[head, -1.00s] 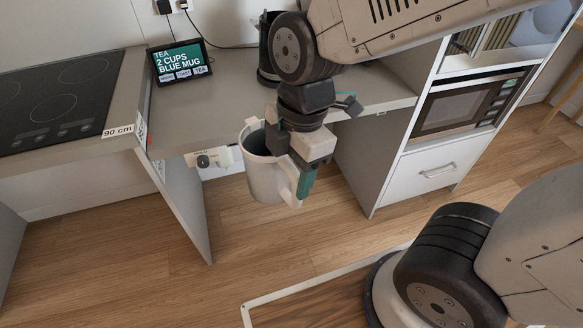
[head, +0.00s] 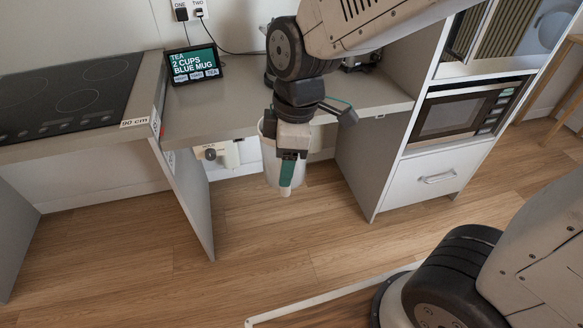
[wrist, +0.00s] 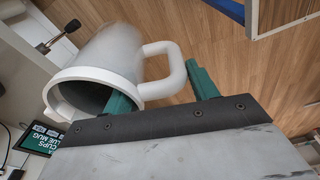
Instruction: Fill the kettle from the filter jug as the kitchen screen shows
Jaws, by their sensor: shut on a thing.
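My gripper (head: 288,180), with green fingertips, is shut on the handle of a pale grey-white jug (head: 270,160) and holds it in front of the counter's edge, above the floor. In the wrist view the jug (wrist: 112,52) shows its open rim and its handle between the fingers (wrist: 163,92). Its contents cannot be made out. The kitchen screen (head: 195,64) reads "TEA 2 CUPS BLUE MUG", with small buttons below. A dark object (head: 268,78) on the counter, which may be the kettle, is mostly hidden behind my arm.
A crank unit (head: 222,154) with a dark knob sits under the counter (head: 225,105). A hob (head: 60,95) is at left, marked "90 cm". A microwave (head: 470,108) and drawer stand at right. Sockets (head: 190,11) labelled ONE and TWO are on the wall.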

